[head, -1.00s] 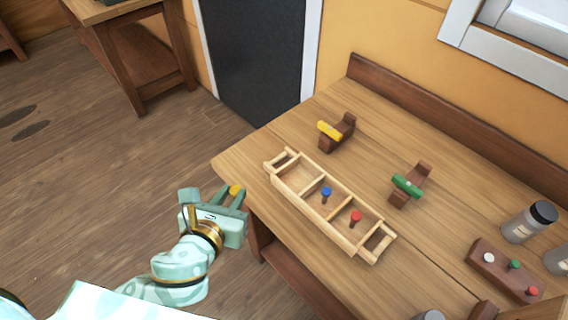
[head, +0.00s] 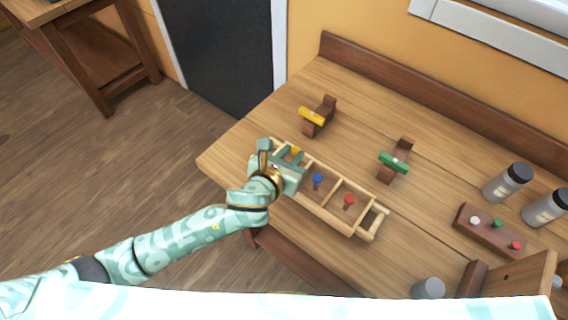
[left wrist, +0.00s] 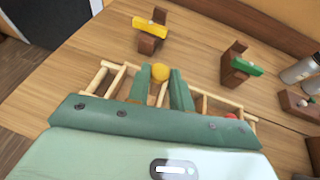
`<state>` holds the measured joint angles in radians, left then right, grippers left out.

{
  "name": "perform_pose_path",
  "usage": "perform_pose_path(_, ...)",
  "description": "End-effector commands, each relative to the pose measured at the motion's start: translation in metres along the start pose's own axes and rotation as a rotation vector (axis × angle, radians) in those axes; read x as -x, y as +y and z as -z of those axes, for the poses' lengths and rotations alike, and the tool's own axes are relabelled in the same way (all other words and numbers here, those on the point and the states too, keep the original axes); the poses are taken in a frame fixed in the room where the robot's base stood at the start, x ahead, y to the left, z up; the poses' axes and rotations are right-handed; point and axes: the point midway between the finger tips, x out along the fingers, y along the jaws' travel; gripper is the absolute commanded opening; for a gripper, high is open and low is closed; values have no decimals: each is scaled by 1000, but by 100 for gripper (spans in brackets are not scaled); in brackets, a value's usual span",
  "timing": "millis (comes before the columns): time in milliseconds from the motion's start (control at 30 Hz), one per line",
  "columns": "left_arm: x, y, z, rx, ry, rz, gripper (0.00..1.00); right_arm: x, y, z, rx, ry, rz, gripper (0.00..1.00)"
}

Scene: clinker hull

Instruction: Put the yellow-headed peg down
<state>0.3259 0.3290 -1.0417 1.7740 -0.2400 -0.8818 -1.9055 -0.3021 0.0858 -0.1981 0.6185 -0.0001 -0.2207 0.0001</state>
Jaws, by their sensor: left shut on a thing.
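The yellow-headed peg shows as a round yellow head in the head view (head: 295,151) and in the left wrist view (left wrist: 160,72). My left gripper (head: 293,157) is shut on it, with the head between the fingertips. The peg's shaft is hidden by the fingers. The gripper is over the left end of the pale wooden hull frame (head: 335,218); I cannot tell whether the peg touches it. A blue-headed peg (head: 318,179) and a red-headed peg (head: 349,200) stand in the frame's compartments to the right. My right gripper is not in view.
Behind the hull frame, a brown block with a yellow bar (head: 312,116) and one with a green bar (head: 393,162) stand on the table. Table around the blocks is clear.

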Motion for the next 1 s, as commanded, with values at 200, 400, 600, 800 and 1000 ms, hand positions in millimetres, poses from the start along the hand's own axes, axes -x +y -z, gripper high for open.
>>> perform_pose_path(200, -21, 19, 22, 0, 0, -1, 1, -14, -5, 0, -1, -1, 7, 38)
perform_pose_path(400, -33, 29, 35, 0, 0, -2, 1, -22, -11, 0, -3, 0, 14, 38)
perform_pose_path(600, -42, 28, 59, -1, 0, -2, 1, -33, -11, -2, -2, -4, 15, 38)
perform_pose_path(800, -41, 28, 56, -1, -1, -1, 1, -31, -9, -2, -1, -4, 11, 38)
perform_pose_path(1000, -42, 28, 58, -1, -1, -1, 43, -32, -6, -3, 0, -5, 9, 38)
